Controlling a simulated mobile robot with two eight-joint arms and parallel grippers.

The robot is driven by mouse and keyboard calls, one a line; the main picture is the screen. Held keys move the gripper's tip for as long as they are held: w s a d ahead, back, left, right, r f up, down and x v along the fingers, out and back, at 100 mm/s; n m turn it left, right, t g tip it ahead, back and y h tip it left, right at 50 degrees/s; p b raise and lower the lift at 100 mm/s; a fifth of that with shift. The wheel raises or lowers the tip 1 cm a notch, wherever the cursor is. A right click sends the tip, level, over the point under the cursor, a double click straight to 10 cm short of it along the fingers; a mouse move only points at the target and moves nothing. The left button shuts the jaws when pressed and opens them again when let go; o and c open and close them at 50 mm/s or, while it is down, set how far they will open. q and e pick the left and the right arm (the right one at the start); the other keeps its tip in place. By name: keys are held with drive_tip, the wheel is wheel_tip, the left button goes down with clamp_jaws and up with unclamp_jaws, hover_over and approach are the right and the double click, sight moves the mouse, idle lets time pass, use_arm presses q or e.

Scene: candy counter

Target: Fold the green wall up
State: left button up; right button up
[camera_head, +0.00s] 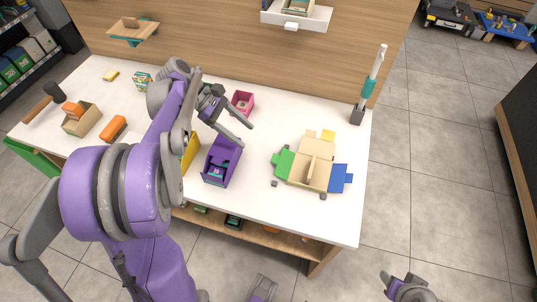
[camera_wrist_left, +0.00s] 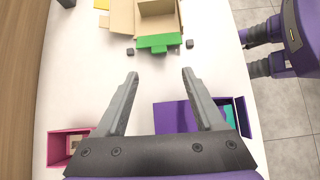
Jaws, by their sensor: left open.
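The green wall (camera_head: 283,162) lies folded out flat at the left side of a tan cardboard box (camera_head: 305,174). It also shows in the left wrist view (camera_wrist_left: 158,41), ahead of my fingertips. A yellow flap (camera_head: 328,135) and a blue flap (camera_head: 340,178) spread out from other sides of the box. My left gripper (camera_head: 247,135) is open and empty, to the left of the green wall and apart from it. Its two fingers (camera_wrist_left: 160,74) point toward the wall in the wrist view. My right gripper (camera_head: 408,288) is at the lower right, off the counter; its jaws are unclear.
A purple box (camera_head: 222,160) and a pink box (camera_head: 242,102) stand near my left gripper. Small dark blocks (camera_head: 274,183) (camera_head: 323,197) lie beside the cardboard box. A teal-and-white upright tool (camera_head: 369,88) stands at the back right. White counter between gripper and green wall is clear.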

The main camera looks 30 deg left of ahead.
use_arm(q)
approach(282, 162)
drive_tip(key=f, duration=0.1)
drive_tip(key=d+f, duration=0.2)
drive_tip(key=f, duration=0.1)
drive_tip(key=shift+w+d, duration=0.1)
drive_tip(key=shift+w, duration=0.2)
clamp_jaws()
